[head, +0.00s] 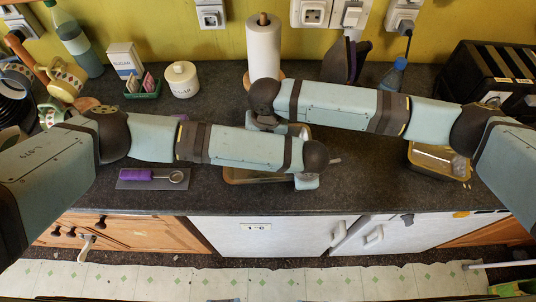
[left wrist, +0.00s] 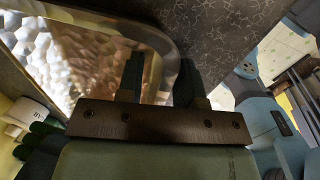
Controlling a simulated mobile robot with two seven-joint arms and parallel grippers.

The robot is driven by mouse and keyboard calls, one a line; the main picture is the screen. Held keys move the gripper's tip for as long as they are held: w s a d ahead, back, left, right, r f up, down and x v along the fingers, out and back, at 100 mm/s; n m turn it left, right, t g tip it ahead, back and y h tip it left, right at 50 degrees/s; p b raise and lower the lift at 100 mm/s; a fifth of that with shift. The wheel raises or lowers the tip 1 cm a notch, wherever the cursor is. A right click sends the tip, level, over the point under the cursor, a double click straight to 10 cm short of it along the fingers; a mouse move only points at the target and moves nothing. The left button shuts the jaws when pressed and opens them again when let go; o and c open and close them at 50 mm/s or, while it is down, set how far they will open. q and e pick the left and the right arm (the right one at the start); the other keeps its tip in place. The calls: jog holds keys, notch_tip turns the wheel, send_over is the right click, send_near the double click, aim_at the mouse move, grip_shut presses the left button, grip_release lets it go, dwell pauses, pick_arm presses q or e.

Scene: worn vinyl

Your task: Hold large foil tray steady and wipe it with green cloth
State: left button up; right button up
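The large foil tray (head: 240,175) lies on the dark worktop, mostly hidden under my forearms. Its dimpled inside (left wrist: 105,65) fills the upper left of the left wrist view. My left gripper (head: 308,181) is at the tray's right end. In the left wrist view its two fingers (left wrist: 160,75) stand apart with the tray's rim between them; whether they press on it is unclear. My right gripper (head: 263,124) points down at the tray's far side, half hidden behind my left arm. I cannot make out its fingers or a green cloth there.
A second tray (head: 428,155) with something crumpled in it stands at the right. A paper towel roll (head: 264,50), a blue bottle (head: 392,76) and a black toaster (head: 490,75) stand behind. A purple-handled scoop (head: 150,174) lies on a dark board (head: 130,184) at the left.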

pick_arm(q)
jog(key=v, duration=1.2)
